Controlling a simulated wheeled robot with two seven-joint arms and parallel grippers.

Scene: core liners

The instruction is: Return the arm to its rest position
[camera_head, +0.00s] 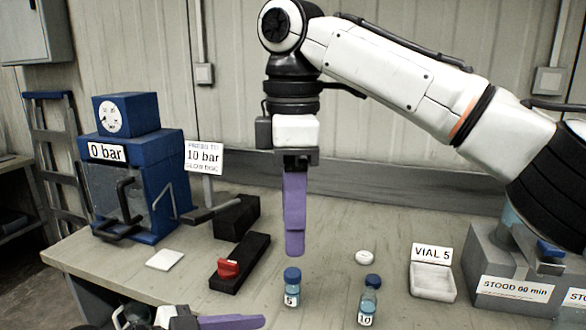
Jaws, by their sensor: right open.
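My right arm (390,75) reaches in from the upper right. Its gripper (294,250) points straight down over the middle of the table, with purple fingers seen nearly edge-on. It is open and appears empty, above and behind the blue-capped vial labelled 5 (292,289); the gap to the vial is hard to judge. My left gripper (255,321) shows only in part at the bottom edge, with a purple finger lying level; whether it is open or shut cannot be told.
A vial labelled 10 (368,306), a white disc (364,257) and a white VIAL 5 tray (433,284) stand to the right. A grey STOOD 60 min block (490,268) is at far right. A blue 0 bar press (150,175) and a black base with red piece (245,265) are left.

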